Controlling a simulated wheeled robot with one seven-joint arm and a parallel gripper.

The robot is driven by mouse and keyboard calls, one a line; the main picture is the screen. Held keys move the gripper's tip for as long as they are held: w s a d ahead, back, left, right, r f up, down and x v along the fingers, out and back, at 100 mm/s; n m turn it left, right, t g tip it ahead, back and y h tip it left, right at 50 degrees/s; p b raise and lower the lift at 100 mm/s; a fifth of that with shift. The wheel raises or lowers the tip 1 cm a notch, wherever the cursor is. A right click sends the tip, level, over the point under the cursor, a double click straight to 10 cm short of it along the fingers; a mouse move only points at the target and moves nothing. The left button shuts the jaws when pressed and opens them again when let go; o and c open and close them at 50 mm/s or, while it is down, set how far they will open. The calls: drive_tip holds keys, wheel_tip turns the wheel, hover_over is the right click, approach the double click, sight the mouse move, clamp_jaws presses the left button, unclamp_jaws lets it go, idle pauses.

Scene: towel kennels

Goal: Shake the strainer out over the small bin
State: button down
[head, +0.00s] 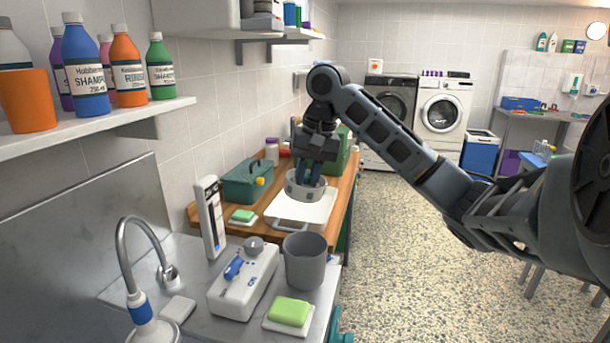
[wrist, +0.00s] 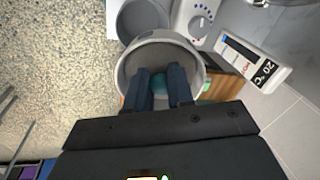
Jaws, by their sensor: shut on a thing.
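The strainer (head: 304,190) is a pale grey round cup with dark spots on its side, and it appears upright. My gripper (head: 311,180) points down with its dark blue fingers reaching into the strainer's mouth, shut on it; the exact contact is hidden. In the wrist view the strainer (wrist: 124,68) surrounds the fingers (wrist: 160,75), with a teal patch between them that I cannot identify. The small bin (head: 305,262) is a grey open bucket on the metal counter, nearer the camera than the strainer. It also shows in the wrist view (wrist: 143,18), just beyond the strainer's rim.
A white board (head: 318,212) lies on the wooden counter below the strainer. Beside the bin are a white control box (head: 243,285), a green soap (head: 290,311) and an upright thermometer (head: 211,220). A teal toolbox (head: 247,182) stands behind left.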

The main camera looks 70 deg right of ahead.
sight(313, 202)
drive_tip(key=shift+s+f+t, duration=0.1)
drive_tip(key=shift+f+t, duration=0.35)
drive_tip(key=shift+t, duration=0.5)
drive_tip(key=shift+s+f+t, duration=0.1)
drive_tip(key=shift+f+t, duration=0.3)
drive_tip(key=shift+t, duration=0.55)
